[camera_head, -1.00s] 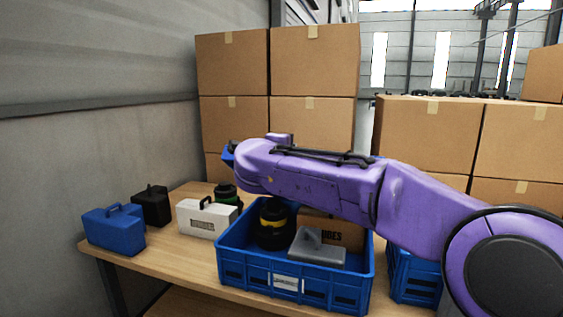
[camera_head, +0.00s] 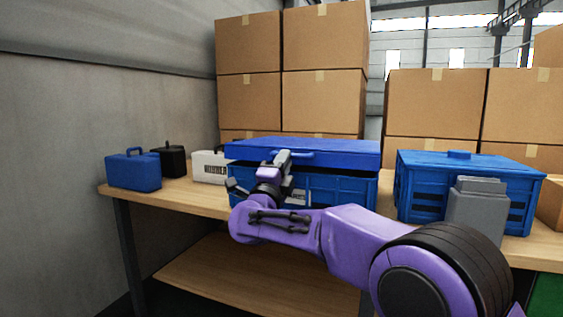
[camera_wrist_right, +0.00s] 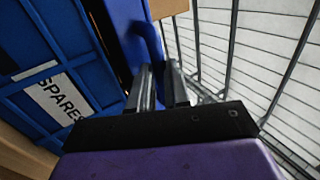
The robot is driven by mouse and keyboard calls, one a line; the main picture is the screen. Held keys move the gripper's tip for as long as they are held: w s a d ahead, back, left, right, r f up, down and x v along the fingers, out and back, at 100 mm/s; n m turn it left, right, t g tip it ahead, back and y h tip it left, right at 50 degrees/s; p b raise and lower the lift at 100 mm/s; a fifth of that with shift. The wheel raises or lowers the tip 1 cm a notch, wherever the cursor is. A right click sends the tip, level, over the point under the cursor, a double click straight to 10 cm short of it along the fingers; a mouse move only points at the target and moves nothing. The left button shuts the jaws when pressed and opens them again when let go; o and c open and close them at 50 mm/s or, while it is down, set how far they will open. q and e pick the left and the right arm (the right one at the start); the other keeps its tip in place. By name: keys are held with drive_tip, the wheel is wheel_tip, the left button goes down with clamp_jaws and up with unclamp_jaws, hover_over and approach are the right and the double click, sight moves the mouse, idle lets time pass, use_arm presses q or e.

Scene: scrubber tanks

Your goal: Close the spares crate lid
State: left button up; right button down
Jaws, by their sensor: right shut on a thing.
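The spares crate (camera_head: 340,189) is a blue crate on the table in the head view; its white SPARES label (camera_wrist_right: 58,98) shows in the wrist view. Its blue lid (camera_head: 340,150) lies over the crate top and hides the contents. A dark gap shows between lid and rim, so the lid looks slightly raised. My right gripper (camera_head: 283,158) is at the lid's front edge. In the wrist view its fingers (camera_wrist_right: 162,85) are shut on the blue lid handle (camera_wrist_right: 148,40). My left gripper is not in view.
A second blue crate (camera_head: 415,190) with its lid on stands to the right, a grey case (camera_head: 477,215) in front of it. Blue (camera_head: 133,172), black (camera_head: 172,160) and white (camera_head: 208,167) cases stand to the left. Stacked cardboard boxes (camera_head: 325,100) rise behind the table.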

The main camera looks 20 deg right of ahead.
use_arm(q)
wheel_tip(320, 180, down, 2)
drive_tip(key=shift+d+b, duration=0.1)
drive_tip(key=shift+b, duration=0.5)
use_arm(e)
wheel_tip(320, 180, down, 3)
drive_tip(key=shift+r, duration=0.1)
drive_tip(key=shift+f, duration=0.2)
drive_tip(key=c, duration=1.1)
unclamp_jaws()
drive_tip(key=shift+d+f, duration=0.1)
drive_tip(key=shift+d, duration=0.05)
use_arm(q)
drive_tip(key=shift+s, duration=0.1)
use_arm(e)
drive_tip(key=shift+r, duration=0.2)
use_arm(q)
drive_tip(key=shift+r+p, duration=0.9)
use_arm(e)
drive_tip(key=v, duration=1)
drive_tip(key=shift+s+a+f, duration=0.15)
drive_tip(key=shift+a+f, duration=0.05)
drive_tip(key=shift+a, duration=0.1)
